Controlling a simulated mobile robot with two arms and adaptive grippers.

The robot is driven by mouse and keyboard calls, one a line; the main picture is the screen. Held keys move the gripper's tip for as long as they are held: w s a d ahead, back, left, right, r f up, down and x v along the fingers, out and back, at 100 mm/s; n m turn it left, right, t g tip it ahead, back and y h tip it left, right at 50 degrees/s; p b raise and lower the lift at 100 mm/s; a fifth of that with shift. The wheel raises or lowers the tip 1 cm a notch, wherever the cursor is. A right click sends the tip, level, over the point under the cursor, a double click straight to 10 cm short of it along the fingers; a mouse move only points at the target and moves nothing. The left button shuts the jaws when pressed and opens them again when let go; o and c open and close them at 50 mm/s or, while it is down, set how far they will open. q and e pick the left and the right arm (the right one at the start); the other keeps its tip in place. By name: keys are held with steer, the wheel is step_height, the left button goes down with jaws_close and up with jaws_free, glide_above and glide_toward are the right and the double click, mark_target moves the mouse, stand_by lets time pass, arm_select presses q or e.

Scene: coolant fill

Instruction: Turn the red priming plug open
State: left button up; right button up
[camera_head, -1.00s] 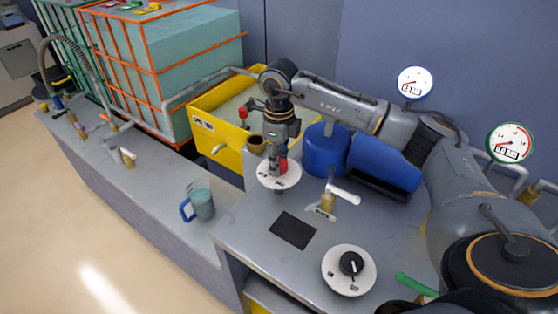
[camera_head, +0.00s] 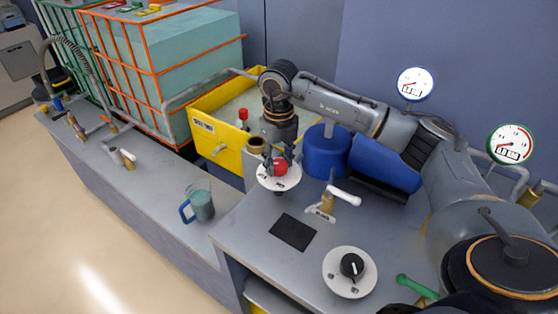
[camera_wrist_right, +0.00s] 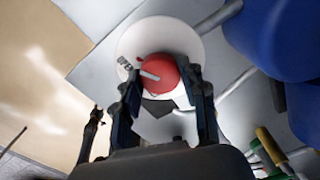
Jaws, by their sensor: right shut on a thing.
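The red priming plug (camera_head: 280,168) sits on a round white dial plate (camera_head: 266,182) at the back of the grey bench. My right gripper (camera_head: 280,162) reaches down over it and is shut on the plug. In the right wrist view, the red plug (camera_wrist_right: 158,72) lies between the two fingers of my right gripper (camera_wrist_right: 165,80). A pale pointer line on the plug points up and left toward the lettering "OPEN" on the white plate (camera_wrist_right: 140,42). My left gripper is not in view.
A yellow tank (camera_head: 205,135) and a blue pump body (camera_head: 325,150) stand behind the plate. A white-handled valve (camera_head: 343,196) is to the right. A jug (camera_head: 201,205), a black pad (camera_head: 293,232) and a black-knobbed dial (camera_head: 351,268) are nearer. Two gauges (camera_head: 415,84) (camera_head: 510,144) stand at the back right.

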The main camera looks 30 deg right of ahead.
mark_target(279, 164)
stand_by(0.3)
steer(key=o, duration=1.1)
steer(key=shift+o, duration=0.2)
step_height(279, 164, up, 12)
